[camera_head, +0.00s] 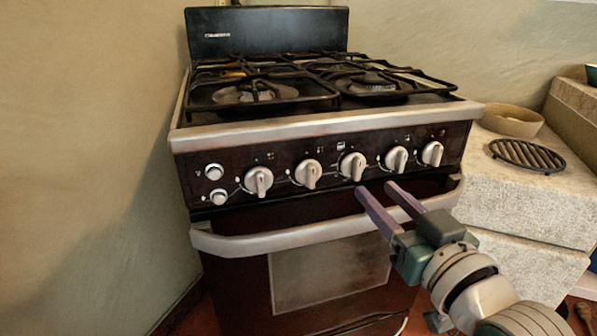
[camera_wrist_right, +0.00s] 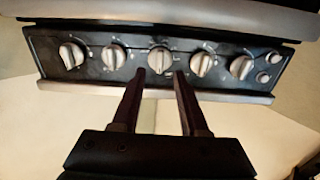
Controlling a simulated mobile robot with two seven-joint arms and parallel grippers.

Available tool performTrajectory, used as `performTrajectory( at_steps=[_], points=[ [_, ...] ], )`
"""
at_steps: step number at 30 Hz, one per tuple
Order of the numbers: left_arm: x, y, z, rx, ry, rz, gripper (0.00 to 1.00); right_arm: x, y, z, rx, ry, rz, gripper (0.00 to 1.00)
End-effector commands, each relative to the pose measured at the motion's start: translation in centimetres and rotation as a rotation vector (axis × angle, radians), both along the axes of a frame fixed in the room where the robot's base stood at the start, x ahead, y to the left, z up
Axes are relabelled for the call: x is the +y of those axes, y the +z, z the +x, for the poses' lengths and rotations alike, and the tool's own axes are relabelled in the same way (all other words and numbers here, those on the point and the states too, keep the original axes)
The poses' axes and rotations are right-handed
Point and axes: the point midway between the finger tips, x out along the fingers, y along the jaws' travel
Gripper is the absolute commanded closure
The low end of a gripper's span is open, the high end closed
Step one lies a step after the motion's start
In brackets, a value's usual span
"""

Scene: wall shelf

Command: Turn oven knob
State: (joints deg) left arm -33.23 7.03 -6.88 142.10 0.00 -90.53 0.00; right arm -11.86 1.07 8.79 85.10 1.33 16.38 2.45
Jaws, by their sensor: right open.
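The oven's dark front panel carries a row of several light grey knobs. The middle knob (camera_head: 353,166) shows just beyond my right gripper's (camera_head: 376,187) fingertips in the head view. In the right wrist view the middle knob (camera_wrist_right: 159,60) lies between and ahead of the fingertips of my right gripper (camera_wrist_right: 160,73). The fingers are apart with nothing between them, and they do not clearly touch the knob. The knob right of the middle one (camera_head: 396,159) is close to the right fingertip in the head view. My left gripper is not in view.
The oven door handle (camera_head: 300,236) is a pale bar running below the knobs, under my right gripper. Two round buttons (camera_head: 214,172) are at the panel's left end. Black burner grates (camera_head: 320,80) lie on top. A stone counter (camera_head: 525,200) with a bowl (camera_head: 511,122) and round rack (camera_head: 526,155) stands right.

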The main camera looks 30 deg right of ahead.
Motion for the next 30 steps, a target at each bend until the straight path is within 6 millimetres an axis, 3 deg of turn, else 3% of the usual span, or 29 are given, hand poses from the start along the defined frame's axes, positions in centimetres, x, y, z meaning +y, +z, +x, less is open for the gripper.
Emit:
performTrajectory(
  at_steps=[3,9,25,28,30],
  points=[
    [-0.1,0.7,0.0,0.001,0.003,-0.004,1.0,0.4,0.2,-2.4,0.002,0.0,0.0,0.56],
    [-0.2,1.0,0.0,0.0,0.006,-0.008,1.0,0.7,0.1,-4.6,0.0,0.0,0.0,0.56],
    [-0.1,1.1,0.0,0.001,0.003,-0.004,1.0,0.8,0.1,-4.8,0.0,0.0,0.0,0.56],
    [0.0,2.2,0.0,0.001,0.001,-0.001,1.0,1.0,1.1,-4.7,0.031,0.009,0.002,0.56],
    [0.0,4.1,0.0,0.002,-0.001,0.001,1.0,1.5,2.6,-4.6,0.093,0.026,0.004,0.56]
  ],
)
